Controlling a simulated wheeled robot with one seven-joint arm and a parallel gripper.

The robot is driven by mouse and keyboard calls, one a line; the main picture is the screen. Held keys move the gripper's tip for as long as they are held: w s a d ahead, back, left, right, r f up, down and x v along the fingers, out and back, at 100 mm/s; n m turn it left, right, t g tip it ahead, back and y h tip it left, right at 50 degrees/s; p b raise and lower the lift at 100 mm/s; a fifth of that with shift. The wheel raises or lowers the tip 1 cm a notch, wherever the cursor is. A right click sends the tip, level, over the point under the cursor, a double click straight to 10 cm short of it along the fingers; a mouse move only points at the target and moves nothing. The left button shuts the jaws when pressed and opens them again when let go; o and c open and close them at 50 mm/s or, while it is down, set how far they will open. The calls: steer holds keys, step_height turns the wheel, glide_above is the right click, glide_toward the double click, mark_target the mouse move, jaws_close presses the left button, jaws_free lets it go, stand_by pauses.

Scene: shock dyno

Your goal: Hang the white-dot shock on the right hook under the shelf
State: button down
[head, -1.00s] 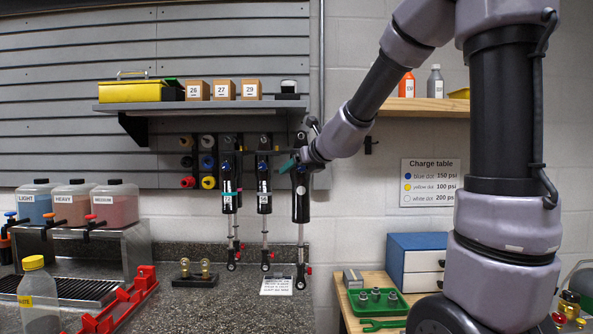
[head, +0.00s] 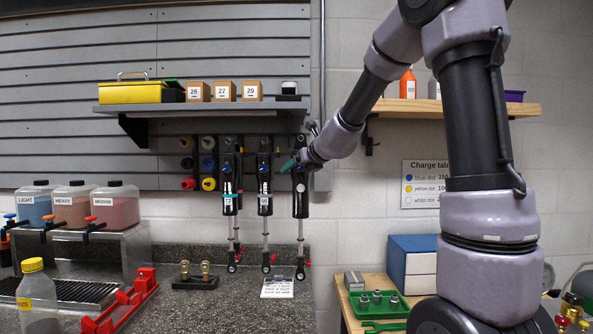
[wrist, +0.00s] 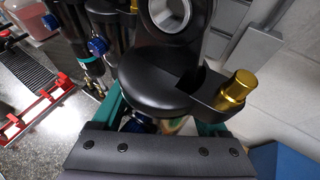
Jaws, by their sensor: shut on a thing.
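The white-dot shock (head: 300,203) is black with a pale dot and hangs upright below the right end of the grey shelf (head: 205,107). My gripper (head: 292,163), with teal fingers, is shut on its upper body. In the wrist view, the shock's top eye (wrist: 170,12) and gold-capped side part (wrist: 236,90) stand above the gripper (wrist: 160,122). The right hook is hidden in the head view, and I cannot tell whether the eye is on it. Two similar shocks, left (head: 228,190) and middle (head: 264,190), hang beside it with blue fittings.
Bottles of fluid (head: 75,205) stand at the left, near a red rack (head: 125,300). A white card (head: 277,288) lies on the counter below the shocks. A grey conduit (head: 321,70) runs up the wall just right of the shelf.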

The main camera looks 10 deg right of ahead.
steer(key=shift+w+r, duration=0.1)
steer(key=shift+r, duration=0.05)
stand_by(0.5)
steer(key=shift+w+d, duration=0.15)
steer(key=shift+w, duration=0.5)
steer(key=shift+w, duration=0.2)
steer(key=shift+w+d, duration=0.15)
steer(key=shift+w, duration=0.45)
steer(key=shift+w, duration=0.1)
steer(key=shift+w+d+f, duration=0.15)
steer(key=shift+w+f, duration=0.1)
steer(key=shift+w, duration=0.4)
steer(key=shift+w, duration=0.25)
stand_by(0.6)
steer(key=shift+w+d, duration=0.2)
steer(key=shift+w, duration=0.45)
